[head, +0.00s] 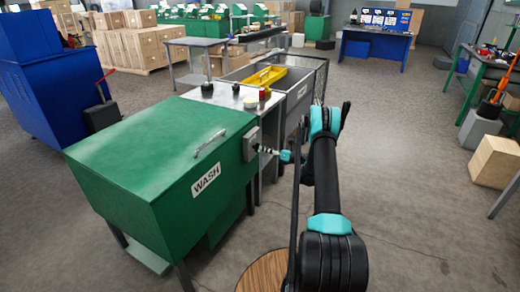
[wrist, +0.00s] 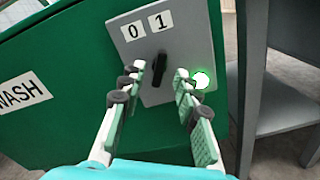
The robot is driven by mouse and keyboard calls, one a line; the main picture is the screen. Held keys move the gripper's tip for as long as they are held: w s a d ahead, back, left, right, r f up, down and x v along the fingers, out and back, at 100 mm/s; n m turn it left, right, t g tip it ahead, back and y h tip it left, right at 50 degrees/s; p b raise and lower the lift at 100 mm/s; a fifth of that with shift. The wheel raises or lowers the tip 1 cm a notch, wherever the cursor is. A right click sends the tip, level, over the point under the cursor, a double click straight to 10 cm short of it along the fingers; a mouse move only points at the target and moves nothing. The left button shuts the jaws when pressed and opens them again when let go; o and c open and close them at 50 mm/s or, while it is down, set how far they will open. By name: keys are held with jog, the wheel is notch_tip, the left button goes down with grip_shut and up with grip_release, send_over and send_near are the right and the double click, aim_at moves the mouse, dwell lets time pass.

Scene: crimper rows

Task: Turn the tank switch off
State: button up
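The green tank (head: 160,150) marked WASH stands in front of me at the left in the head view. Its grey switch box (head: 250,143) is on the right end face. In the wrist view the grey switch plate (wrist: 185,45) carries the labels 0 and 1. A black knob (wrist: 159,68) sits below them, its upper end under the 1. A green lamp (wrist: 201,80) glows to the right. My gripper (wrist: 161,72) is open, with one finger on each side of the knob. Gaps show, and I see no contact. In the head view my gripper (head: 268,150) points at the switch box.
A grey table with jars (head: 228,95) and a grey basin with a yellow tray (head: 265,77) stand behind the tank. A grey stand (wrist: 285,90) is close on the right in the wrist view. A round wooden top (head: 262,272) is below my arm.

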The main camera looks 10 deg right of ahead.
aim_at(257, 148)
jog(key=shift+x, duration=1.8)
jog(key=shift+c, duration=0.6)
grip_shut()
